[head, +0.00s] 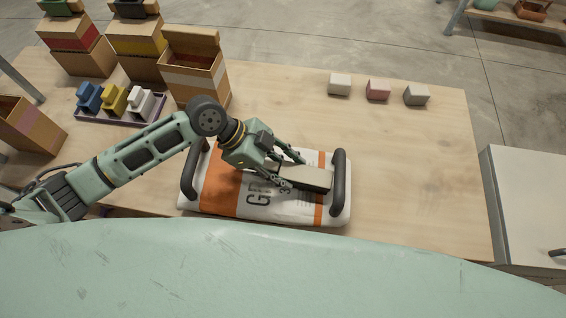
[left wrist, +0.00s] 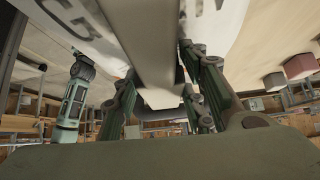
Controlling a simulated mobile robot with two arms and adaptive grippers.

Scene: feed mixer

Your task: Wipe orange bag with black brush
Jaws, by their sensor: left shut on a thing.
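The bag (head: 224,192) lies flat on the table, white with orange bands and dark lettering. A dark rounded handle bar stands at each end of it. My left gripper (head: 292,171) is over the right half of the bag, shut on a flat block-like brush (head: 312,179). The brush looks pale tan on top with a dark edge; its underside is hidden, and I cannot tell if it touches the bag. In the left wrist view the brush (left wrist: 150,45) runs between the fingers, with the white bag (left wrist: 218,25) behind it. My right gripper is not in view.
A tray (head: 118,119) with blue, yellow and white items stands at the left of the wooden table (head: 420,180). Cardboard boxes (head: 195,75) stand behind and beside it. White, red and grey blocks (head: 378,90) sit at the back right. The table's right side is clear.

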